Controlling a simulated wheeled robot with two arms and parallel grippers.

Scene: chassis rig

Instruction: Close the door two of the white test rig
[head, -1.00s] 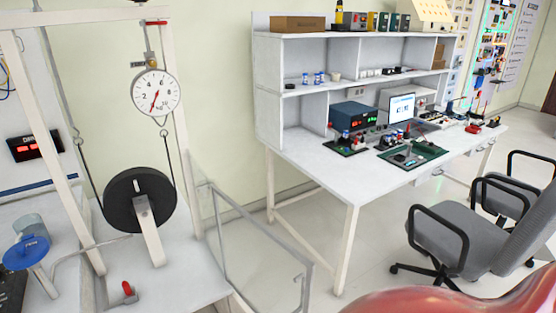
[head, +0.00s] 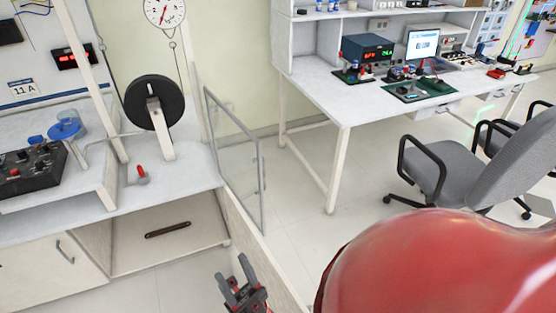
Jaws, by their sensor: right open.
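The white test rig (head: 190,182) stands at the left, with its cabinet below the worktop. A closed cabinet door (head: 45,275) with a grey handle (head: 65,251) is at its left. Right of that, a compartment (head: 190,215) stands open. A pale door panel (head: 262,262), seen nearly edge-on, swings out from its right side toward me. I take this as door two; no label shows. My right gripper (head: 232,267) is open and empty, at the bottom, just left of this panel. I cannot tell whether it touches. My left gripper is out of view.
A dark bar (head: 167,230) lies in the open compartment. A grey rail frame (head: 262,180) stands behind the door. A white desk (head: 330,122) and grey chair (head: 445,180) are at the right. My red body part fills the lower right.

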